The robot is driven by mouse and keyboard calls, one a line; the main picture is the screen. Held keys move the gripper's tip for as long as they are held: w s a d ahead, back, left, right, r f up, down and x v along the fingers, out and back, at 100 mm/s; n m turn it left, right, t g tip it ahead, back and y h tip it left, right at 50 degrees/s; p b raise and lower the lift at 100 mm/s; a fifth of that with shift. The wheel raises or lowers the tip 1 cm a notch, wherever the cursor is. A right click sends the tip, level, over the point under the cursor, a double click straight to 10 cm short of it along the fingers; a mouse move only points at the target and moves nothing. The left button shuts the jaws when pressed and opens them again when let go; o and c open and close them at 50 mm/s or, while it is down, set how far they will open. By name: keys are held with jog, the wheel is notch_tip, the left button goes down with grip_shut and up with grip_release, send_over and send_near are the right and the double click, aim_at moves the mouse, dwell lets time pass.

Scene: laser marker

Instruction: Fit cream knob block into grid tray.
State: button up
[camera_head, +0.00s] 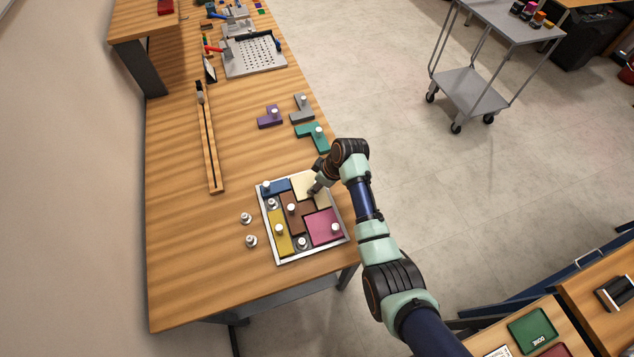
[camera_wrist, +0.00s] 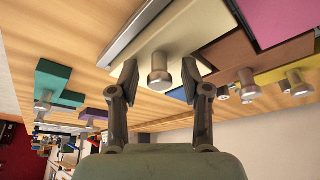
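The cream knob block (camera_head: 301,182) lies in the far right corner area of the grid tray (camera_head: 268,232), beside the blue and brown blocks. I cannot tell whether it is fully seated. It also shows in the wrist view (camera_wrist: 190,40), with its metal knob (camera_wrist: 160,72) between my fingers. My gripper (camera_wrist: 158,82) is open, with a visible gap between each finger and the knob. In the head view my gripper (camera_head: 315,189) is over the cream block and hides part of it.
The tray also holds blue (camera_head: 277,187), brown (camera_head: 295,215), yellow (camera_head: 279,232) and magenta (camera_head: 322,227) blocks. Purple (camera_head: 270,117), grey (camera_head: 302,108) and teal (camera_head: 313,135) blocks lie beyond it. Two small metal knobbed pieces (camera_head: 246,218) (camera_head: 251,240) stand left of the tray.

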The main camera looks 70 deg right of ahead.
jog(key=p+v, duration=0.2)
jog(key=v, duration=1)
jog(key=shift+r+p, duration=0.25)
jog(key=shift+p, duration=0.05)
jog(key=shift+w, duration=0.1)
jog(key=w+a+r+t+h, duration=0.1)
jog(key=w+a+r, duration=0.3)
jog(key=a, duration=0.5)
jog(key=w+a+r+t, duration=0.2)
jog(key=w+a, duration=0.3)
jog(key=a, duration=0.4)
jog(key=w+a+r+t+h, duration=0.1)
jog(key=w+a+r, duration=0.3)
jog(key=a, duration=0.6)
jog(key=s+a+r+t+y, duration=0.1)
jog(key=a+r+t, duration=0.1)
jog(key=a, duration=0.5)
jog(key=s+a+r+t+y, duration=0.1)
jog(key=s+a+r+t, duration=0.1)
jog(key=a+r, duration=0.3)
jog(key=a, duration=0.3)
jog(key=shift+a+r+n, duration=0.2)
jog(key=shift+r+n, duration=0.1)
jog(key=shift+r, duration=0.05)
jog(key=shift+w, duration=0.1)
